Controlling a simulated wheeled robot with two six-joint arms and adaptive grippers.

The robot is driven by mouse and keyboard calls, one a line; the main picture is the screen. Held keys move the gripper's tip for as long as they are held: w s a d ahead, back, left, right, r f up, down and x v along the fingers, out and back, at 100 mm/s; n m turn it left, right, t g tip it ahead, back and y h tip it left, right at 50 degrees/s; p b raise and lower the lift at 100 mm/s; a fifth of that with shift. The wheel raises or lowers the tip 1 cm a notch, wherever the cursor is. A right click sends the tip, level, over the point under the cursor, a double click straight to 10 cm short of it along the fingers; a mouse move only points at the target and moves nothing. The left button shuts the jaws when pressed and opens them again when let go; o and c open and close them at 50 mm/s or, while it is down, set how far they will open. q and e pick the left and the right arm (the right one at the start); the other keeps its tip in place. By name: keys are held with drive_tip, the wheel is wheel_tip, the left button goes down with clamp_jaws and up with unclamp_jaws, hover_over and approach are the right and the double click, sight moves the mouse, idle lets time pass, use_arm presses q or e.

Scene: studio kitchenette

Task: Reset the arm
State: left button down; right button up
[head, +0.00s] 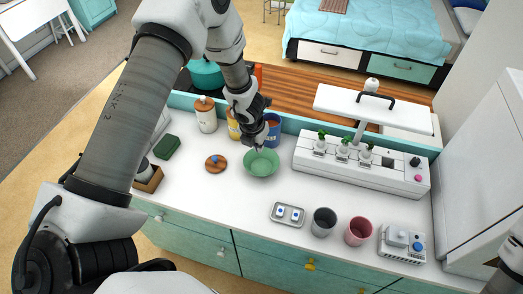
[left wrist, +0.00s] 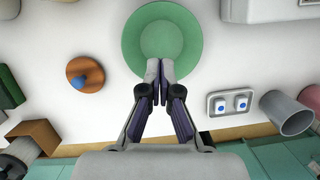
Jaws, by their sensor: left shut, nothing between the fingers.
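My left arm comes in from the left in the head view. Its gripper (head: 256,146) hangs above the counter at the back edge of a green bowl (head: 262,164). In the left wrist view the fingertips (left wrist: 158,68) are together with nothing between them, and they overlap the near rim of the green bowl (left wrist: 160,22). I cannot tell whether they touch the bowl, which looks empty. Part of my right arm (head: 508,268) shows at the lower right edge of the head view, but its fingers are not visible.
Canisters (head: 205,115) and a blue mug (head: 273,130) stand behind the bowl. A wooden disc with a blue knob (head: 215,163) lies left. A small tray (head: 287,214), a grey cup (head: 323,222) and a pink cup (head: 358,231) are in front right. A white planter unit (head: 310,172) stands right.

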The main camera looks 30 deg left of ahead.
use_arm(q)
drive_tip(key=s+f+m+g+y, duration=0.1)
drive_tip(key=s+f+m, duration=0.1)
drive_tip(key=s+m, duration=0.4)
drive_tip(key=s+f+m, duration=0.2)
drive_tip(key=s+m, duration=0.4)
drive_tip(key=m, duration=0.1)
drive_tip(key=s+f+m+g+y, duration=0.1)
drive_tip(key=s+f+m, duration=0.2)
drive_tip(key=s+m, duration=0.3)
drive_tip(key=shift+a+m+g+y, duration=0.3)
drive_tip(key=shift+a+m, duration=0.1)
drive_tip(key=shift+m, duration=0.1)
drive_tip(key=s+d+f+m+h, duration=0.1)
drive_tip(key=s+d+m, duration=0.3)
drive_tip(key=s+m, duration=0.3)
drive_tip(key=s+d+m+h, duration=0.25)
drive_tip(key=s+m, duration=0.25)
drive_tip(key=m, duration=0.4)
wheel_tip(320, 180, down, 12)
drive_tip(key=b, duration=1.1)
drive_tip(key=shift+w+d+y, duration=0.15)
drive_tip(key=shift+w+y, duration=0.15)
drive_tip(key=shift+y, duration=0.15)
